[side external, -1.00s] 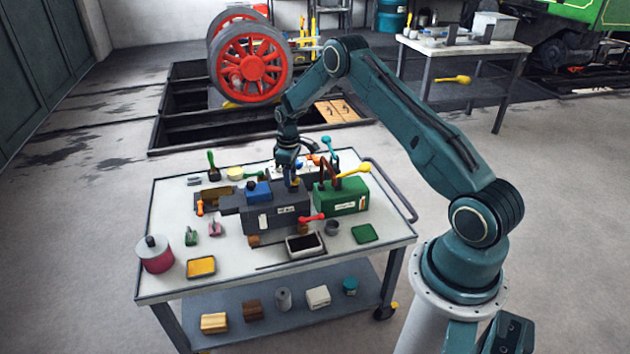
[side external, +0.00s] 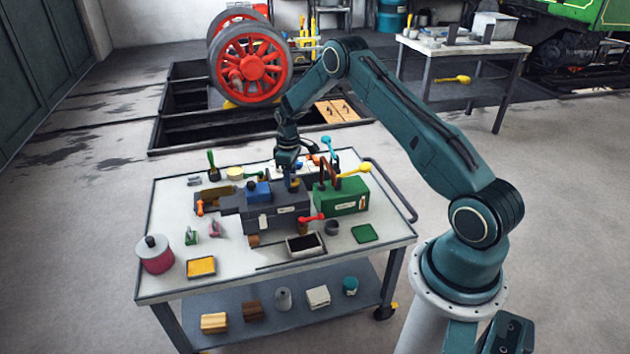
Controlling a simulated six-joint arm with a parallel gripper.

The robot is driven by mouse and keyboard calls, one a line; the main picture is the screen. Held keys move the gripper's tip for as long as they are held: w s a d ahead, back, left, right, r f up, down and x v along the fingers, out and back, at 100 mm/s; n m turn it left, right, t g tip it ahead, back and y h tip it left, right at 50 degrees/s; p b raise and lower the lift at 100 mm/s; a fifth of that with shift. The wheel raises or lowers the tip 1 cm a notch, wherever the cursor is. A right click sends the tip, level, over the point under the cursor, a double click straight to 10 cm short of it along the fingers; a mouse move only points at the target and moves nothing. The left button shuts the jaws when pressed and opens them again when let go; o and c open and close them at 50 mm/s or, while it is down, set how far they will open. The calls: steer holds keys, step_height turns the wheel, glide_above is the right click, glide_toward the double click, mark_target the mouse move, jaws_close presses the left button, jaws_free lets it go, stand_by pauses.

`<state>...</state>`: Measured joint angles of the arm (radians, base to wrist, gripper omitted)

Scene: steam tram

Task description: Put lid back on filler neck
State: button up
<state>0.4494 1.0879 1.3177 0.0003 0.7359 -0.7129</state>
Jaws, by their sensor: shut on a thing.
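My gripper (side external: 291,184) points down over the top of a dark grey box-shaped tank (side external: 276,216) in the middle of the cart. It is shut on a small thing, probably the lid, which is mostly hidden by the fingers. A small yellowish patch shows at the fingertips. The filler neck cannot be made out clearly beneath the gripper, and whether the lid touches it cannot be told.
A blue block (side external: 258,192) sits on the tank left of my gripper. A green box (side external: 342,197) with a yellow-handled lever (side external: 353,170) stands close on the right. A black-filled tray (side external: 305,245), yellow tray (side external: 201,267) and red tin (side external: 155,255) lie in front.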

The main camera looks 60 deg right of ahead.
stand_by(0.3)
steer(key=o, duration=1.6)
steer(key=shift+r, duration=0.2)
steer(key=shift+r, duration=3.35)
jaws_close()
steer(key=shift+f, duration=3.25)
